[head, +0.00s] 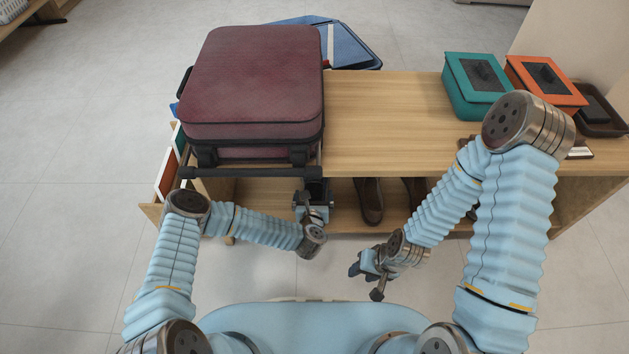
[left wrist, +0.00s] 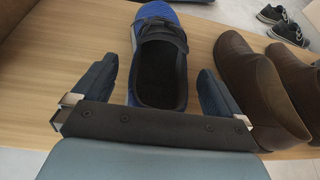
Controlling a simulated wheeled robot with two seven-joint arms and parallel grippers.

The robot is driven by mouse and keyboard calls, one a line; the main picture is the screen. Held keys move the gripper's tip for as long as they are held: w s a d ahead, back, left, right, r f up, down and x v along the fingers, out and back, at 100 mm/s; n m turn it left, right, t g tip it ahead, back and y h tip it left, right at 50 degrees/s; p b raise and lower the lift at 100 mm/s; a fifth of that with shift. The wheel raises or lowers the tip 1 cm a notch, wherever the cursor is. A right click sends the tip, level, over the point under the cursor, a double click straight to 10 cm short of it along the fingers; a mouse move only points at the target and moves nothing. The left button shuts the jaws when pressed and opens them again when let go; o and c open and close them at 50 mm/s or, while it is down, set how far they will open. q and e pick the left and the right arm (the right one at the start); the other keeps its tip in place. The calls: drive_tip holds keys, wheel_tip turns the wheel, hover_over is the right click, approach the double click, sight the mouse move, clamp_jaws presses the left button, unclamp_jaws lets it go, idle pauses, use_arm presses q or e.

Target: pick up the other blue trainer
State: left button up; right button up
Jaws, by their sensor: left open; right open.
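A blue trainer (left wrist: 158,55) with a black strap and dark lining stands on a wooden shelf (left wrist: 60,90) in the left wrist view. Its opening faces my gripper. My left gripper (left wrist: 155,88) is open, with one finger on each side of the trainer's heel end; I cannot tell whether they touch it. In the head view my left gripper (head: 314,192) reaches into the lower shelf below the suitcase, and the trainer is hidden there. My right gripper (head: 368,275) is open and empty in front of the bench.
Brown shoes (left wrist: 248,82) stand close to the right of the trainer; they also show in the head view (head: 371,203). A maroon suitcase (head: 255,80) lies on the bench top (head: 385,105) above. Teal (head: 478,82) and orange (head: 545,82) boxes sit at the right.

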use_arm(q)
drive_tip(key=shift+x, duration=1.1)
drive_tip(key=shift+c, duration=0.3)
drive_tip(key=c, duration=1.7)
drive_tip(key=shift+o, duration=0.2)
